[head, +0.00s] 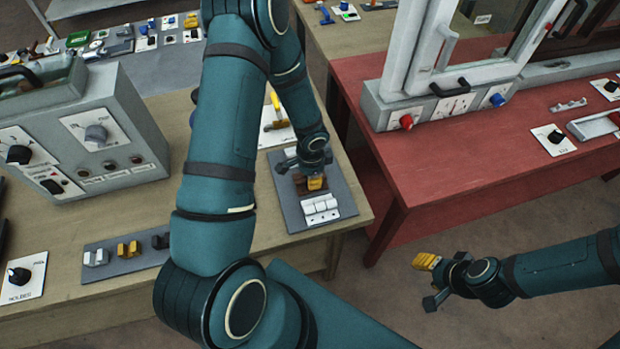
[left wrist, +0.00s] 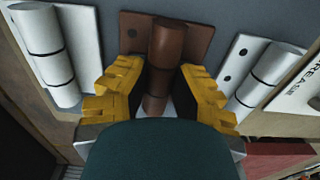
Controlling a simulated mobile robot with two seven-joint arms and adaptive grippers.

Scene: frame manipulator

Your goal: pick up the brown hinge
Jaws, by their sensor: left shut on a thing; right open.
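The brown hinge (left wrist: 167,45) stands out in the left wrist view, with a rounded barrel and a flat leaf with a hole. In the head view the brown hinge (head: 303,190) is partly hidden by my gripper. My left gripper (head: 312,182) is over it at the grey board, its yellow fingers on both sides of the barrel; in the left wrist view the gripper (left wrist: 158,85) is shut on the hinge. I cannot tell whether the hinge is off the board. My right gripper (head: 432,275) is open and empty, over the floor at the lower right.
The grey board (head: 337,179) lies near the wooden table's edge. A grey control box (head: 90,130) stands at left. A red table (head: 480,150) carries a white window frame.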

